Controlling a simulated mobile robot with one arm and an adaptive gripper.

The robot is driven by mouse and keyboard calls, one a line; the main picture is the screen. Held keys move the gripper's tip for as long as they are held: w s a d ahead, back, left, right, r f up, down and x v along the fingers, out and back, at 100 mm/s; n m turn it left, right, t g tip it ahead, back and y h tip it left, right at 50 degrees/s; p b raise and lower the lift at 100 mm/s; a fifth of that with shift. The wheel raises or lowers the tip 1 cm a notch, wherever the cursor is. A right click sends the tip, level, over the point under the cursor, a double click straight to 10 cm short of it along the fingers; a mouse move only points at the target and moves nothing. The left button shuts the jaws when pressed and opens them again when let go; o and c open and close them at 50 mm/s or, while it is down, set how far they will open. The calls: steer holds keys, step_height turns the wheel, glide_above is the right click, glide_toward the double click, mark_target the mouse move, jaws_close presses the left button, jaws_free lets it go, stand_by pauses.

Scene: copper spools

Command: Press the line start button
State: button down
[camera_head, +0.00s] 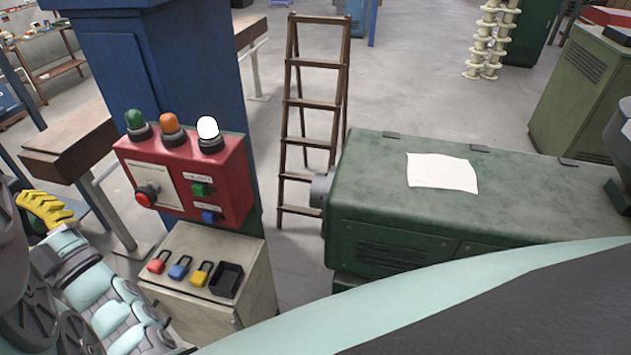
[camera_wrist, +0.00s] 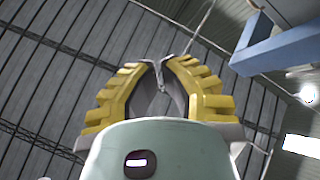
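A red control box (camera_head: 234,178) is mounted on a blue column in the head view. Its front has a green button (camera_head: 201,189), a blue button (camera_head: 211,216) and a red mushroom button (camera_head: 146,195). Small labels sit by the green and blue buttons, too small to read; the green one may be line start. My gripper (camera_head: 22,199), with yellow ridged fingers, is at the left edge, left of the box and apart from it. In the wrist view my gripper (camera_wrist: 161,66) points toward the ceiling, fingertips drawn together, with nothing seen between them.
Green, orange and lit white lamps (camera_head: 208,130) top the box. Below it, a beige cabinet (camera_head: 196,306) holds red, blue and yellow padlocks and a black tray. A wooden ladder (camera_head: 315,100) and a green machine (camera_head: 400,215) stand to the right. A blue beam (camera_wrist: 285,48) shows overhead.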

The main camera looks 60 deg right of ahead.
mark_target(199, 190)
steer(key=d+f+g+h+b, duration=0.2)
steer(key=d+f+g+h, duration=0.2)
steer(key=d+f, duration=0.4)
steer(key=d+f+m+g+h+b, duration=0.1)
steer(key=d+f+g+h, duration=0.3)
steer(key=f, duration=1)
steer(key=d+g+b, duration=0.1)
steer(key=d+g, duration=0.1)
steer(key=d, duration=0.2)
steer(key=shift+w+f+b, duration=0.25)
steer(key=shift+w+b, duration=0.05)
steer(key=shift+w, duration=0.1)
steer(key=w+d+p, duration=0.1)
steer(key=w+d, duration=0.2)
steer(key=d, duration=0.5)
